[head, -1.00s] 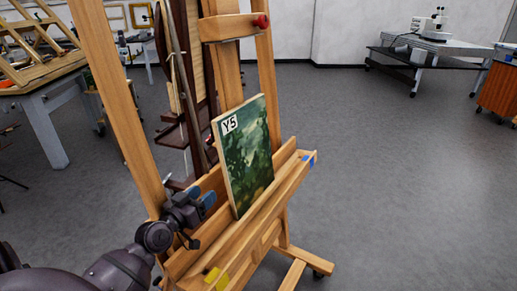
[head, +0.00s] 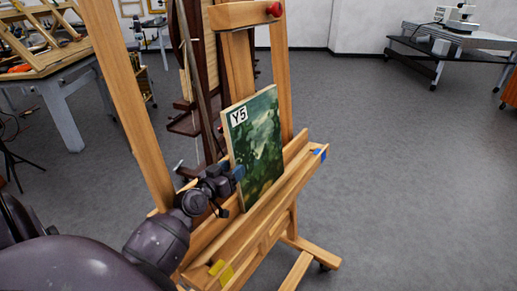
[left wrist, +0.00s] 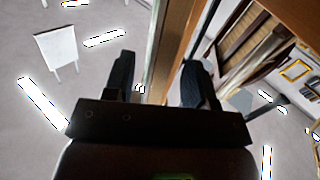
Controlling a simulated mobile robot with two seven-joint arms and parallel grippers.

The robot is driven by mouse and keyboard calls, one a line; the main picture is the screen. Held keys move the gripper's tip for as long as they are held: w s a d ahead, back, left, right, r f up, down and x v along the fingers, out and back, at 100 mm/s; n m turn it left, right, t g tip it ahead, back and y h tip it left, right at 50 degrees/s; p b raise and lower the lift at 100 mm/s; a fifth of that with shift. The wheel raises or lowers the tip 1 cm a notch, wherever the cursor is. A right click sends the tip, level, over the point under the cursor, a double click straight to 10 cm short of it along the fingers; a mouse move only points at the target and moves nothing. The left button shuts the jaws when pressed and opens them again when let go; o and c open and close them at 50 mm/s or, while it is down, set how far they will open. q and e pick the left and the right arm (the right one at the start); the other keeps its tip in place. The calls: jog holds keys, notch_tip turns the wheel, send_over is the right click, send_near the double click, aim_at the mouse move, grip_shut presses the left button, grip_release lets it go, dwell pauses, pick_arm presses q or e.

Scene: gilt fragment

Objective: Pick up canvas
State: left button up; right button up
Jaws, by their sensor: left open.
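The canvas (head: 257,145) is a green painting with a white "Y5" label. It stands upright, slightly leaning, on the ledge of the wooden easel (head: 255,222). My left gripper (head: 234,178) is open at the canvas's left edge, low down and just above the ledge. In the left wrist view its two dark fingers (left wrist: 157,75) are apart, with a narrow upright edge showing between and beyond them. I cannot tell whether the fingers touch the canvas. My right gripper is not in view.
The easel's left post (head: 128,100) rises close to my left arm. Blue tape (head: 319,153) and yellow tape (head: 221,271) mark the ledge. A work table (head: 60,85) stands at the left, a microscope table (head: 455,40) at the far right. The floor at the right is clear.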

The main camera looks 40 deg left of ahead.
pick_arm(q)
jog(key=shift+w+a, duration=0.15)
jog(key=shift+w, duration=2.1)
grip_shut()
